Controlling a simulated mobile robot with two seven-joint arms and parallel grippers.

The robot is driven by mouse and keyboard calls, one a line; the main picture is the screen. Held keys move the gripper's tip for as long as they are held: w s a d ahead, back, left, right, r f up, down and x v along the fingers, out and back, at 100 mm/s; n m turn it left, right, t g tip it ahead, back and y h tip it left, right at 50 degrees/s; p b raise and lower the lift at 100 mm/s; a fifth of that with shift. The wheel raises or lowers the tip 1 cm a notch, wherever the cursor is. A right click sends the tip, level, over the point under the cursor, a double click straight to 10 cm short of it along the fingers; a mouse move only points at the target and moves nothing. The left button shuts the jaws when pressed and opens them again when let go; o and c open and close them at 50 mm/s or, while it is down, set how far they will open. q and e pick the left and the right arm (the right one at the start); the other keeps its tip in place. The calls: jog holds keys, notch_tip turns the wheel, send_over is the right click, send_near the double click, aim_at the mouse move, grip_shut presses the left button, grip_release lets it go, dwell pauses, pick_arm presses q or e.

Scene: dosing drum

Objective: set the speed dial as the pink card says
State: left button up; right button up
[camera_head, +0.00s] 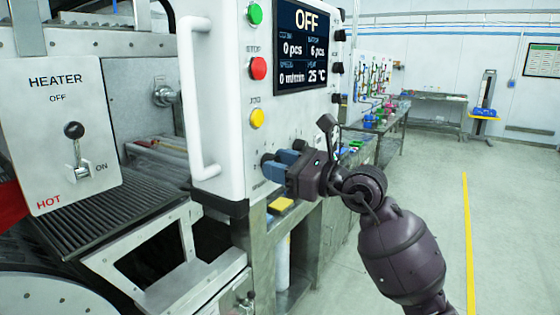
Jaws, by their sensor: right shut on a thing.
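The control panel (222,110) is a white box with a long handle, coloured buttons and a dark screen (301,47) reading OFF, 0 pcs, 6 pcs, 0 m/min and 25 °C. My right gripper (274,166) reaches in from the lower right to the panel's lower front. Its blue-tipped fingers are shut on the speed dial (266,159), which is mostly hidden behind them. Its scale and setting cannot be read. I cannot make out the pink card. My left gripper is not in view.
On the left is a heater plate (62,130) with a lever, marked HOT, above a ribbed conveyor (105,215). A green, a red (258,68) and a yellow button (257,118) sit above my gripper. The floor at right is clear around a yellow line (468,240).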

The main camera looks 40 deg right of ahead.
dwell(0.5)
jog(key=o, duration=0.9)
jog(key=shift+s, duration=0.1)
jog(key=b+v, duration=0.2)
jog(key=v, duration=0.8)
jog(key=shift+s+d, duration=0.15)
jog(key=shift+s, duration=0.15)
jog(key=shift+m, duration=0.3)
